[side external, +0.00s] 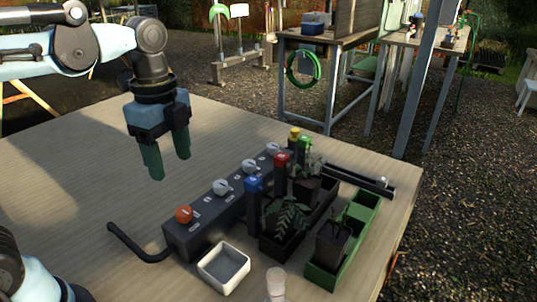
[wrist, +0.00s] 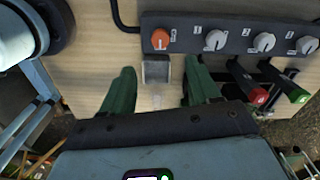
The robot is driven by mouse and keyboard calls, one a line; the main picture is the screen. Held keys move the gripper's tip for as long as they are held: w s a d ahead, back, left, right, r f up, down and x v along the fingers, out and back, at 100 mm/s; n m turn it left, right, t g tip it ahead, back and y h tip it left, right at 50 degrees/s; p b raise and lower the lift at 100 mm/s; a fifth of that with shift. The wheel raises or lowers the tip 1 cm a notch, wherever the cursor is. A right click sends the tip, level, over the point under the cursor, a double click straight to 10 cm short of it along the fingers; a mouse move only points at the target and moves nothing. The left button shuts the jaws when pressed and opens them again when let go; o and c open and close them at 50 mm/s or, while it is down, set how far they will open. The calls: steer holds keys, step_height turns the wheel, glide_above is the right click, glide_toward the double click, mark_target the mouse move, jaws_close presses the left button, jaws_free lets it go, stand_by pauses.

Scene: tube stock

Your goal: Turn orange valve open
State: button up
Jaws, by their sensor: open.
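The orange valve (side external: 184,214) is a round knob on top of the near left end of a long dark grey block (side external: 207,225). In the wrist view the orange valve (wrist: 160,39) is at the top centre, with a white label beside it. My gripper (side external: 169,168) is open and empty, above the table and behind the block, apart from the valve. In the wrist view my gripper (wrist: 160,66) shows two green fingers spread wide, with the orange valve beyond their tips.
White knobs (side external: 221,187) continue along the block. A white square tray (side external: 224,268), potted plants (side external: 287,215) and a green planter (side external: 322,276) are in front. A black pipe (side external: 139,245) bends from the block's left end. The table's left part is clear.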

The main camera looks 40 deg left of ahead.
mark_target(183, 210)
step_height(183, 210, down, 12)
steer(key=shift+r, duration=0.2)
stand_by(0.4)
steer(key=c, duration=1)
steer(key=shift+c, duration=0.2)
